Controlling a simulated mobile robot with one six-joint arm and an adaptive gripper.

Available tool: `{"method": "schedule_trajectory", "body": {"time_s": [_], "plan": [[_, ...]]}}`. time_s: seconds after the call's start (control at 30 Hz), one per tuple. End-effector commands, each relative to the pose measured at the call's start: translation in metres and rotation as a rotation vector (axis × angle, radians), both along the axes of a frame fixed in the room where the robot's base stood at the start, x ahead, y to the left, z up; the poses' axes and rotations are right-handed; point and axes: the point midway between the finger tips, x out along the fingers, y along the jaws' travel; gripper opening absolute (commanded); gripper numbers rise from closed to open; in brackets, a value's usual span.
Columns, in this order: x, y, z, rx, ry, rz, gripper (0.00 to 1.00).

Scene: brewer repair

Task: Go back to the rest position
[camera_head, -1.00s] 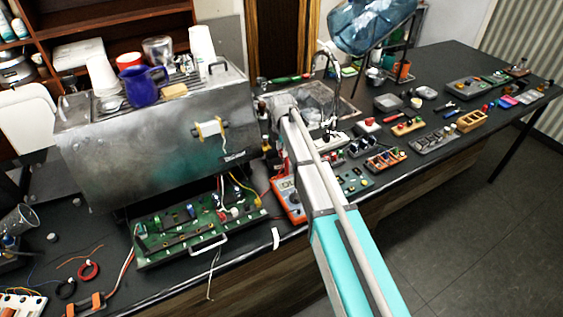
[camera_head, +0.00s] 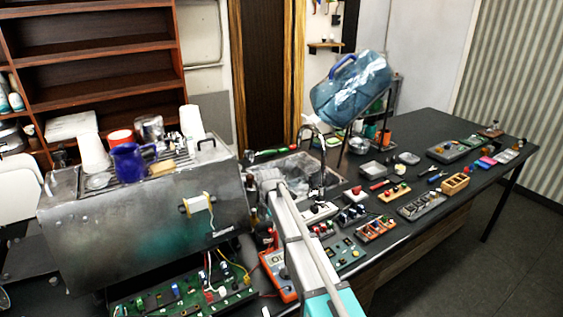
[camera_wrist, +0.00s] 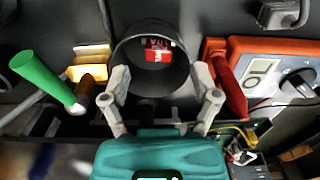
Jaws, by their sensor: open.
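My gripper (camera_wrist: 160,105) shows in the wrist view with its two fingers spread apart and nothing clasped between them. A dark round cup-like thing (camera_wrist: 128,62), with something red and white visible inside its rim, lies beyond and between the fingers; I cannot tell whether they touch it. In the head view my arm reaches from the bottom toward the counter just right of the steel brewer (camera_head: 130,230). The gripper itself is not clear there.
A green-handled tool (camera_wrist: 42,80) is left of the gripper, and an orange multimeter (camera_wrist: 285,48) is right. A green circuit board (camera_head: 180,297) sits below the brewer. A blue water jug (camera_head: 350,90) tilts above the sink. Several small parts trays crowd the right counter (camera_head: 420,235).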

Motion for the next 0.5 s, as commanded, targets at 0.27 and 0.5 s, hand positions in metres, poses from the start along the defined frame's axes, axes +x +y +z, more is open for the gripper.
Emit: {"method": "schedule_trajectory", "body": {"time_s": [0.27, 0.5], "plan": [[-0.017, -0.023, 0.0, 0.0, 0.0, -0.135, 0.79], [-0.051, -0.067, 0.0, 0.0, 0.0, -0.438, 0.79]]}}
